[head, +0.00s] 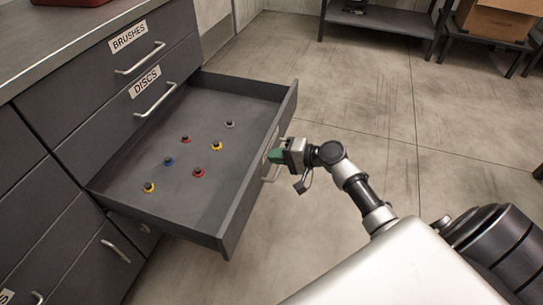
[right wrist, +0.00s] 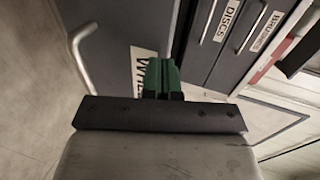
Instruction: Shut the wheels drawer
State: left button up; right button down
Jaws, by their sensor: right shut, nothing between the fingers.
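The wheels drawer (head: 225,110) stands pulled far out below the drawer marked DISCS. Several small wheels, red, yellow, blue and grey, lie spread on its floor. In the right wrist view its dark front (right wrist: 112,45) shows a white label (right wrist: 143,65), partly hidden, starting "WHE", and a pale bar handle (right wrist: 80,52). My right gripper (head: 275,156) has green fingertips, shut and empty. It is at the outer face of the drawer front, close to the label and beside the handle; I cannot tell whether it touches. The fingertips also show in the right wrist view (right wrist: 161,76). My left gripper is out of view.
The drawers marked BRUSHES (head: 110,60) and DISCS (head: 125,115) are shut, with bar handles sticking out. A red object (head: 72,2) sits on the cabinet top. Concrete floor (head: 370,100) is clear right of the drawer. A shelf (head: 378,20) and a cardboard box (head: 495,18) stand at the back.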

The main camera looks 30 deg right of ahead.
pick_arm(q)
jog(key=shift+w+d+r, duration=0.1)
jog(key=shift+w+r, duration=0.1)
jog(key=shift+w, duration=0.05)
pick_arm(e)
jog(key=shift+w+a, duration=0.4)
jog(key=shift+w, duration=0.1)
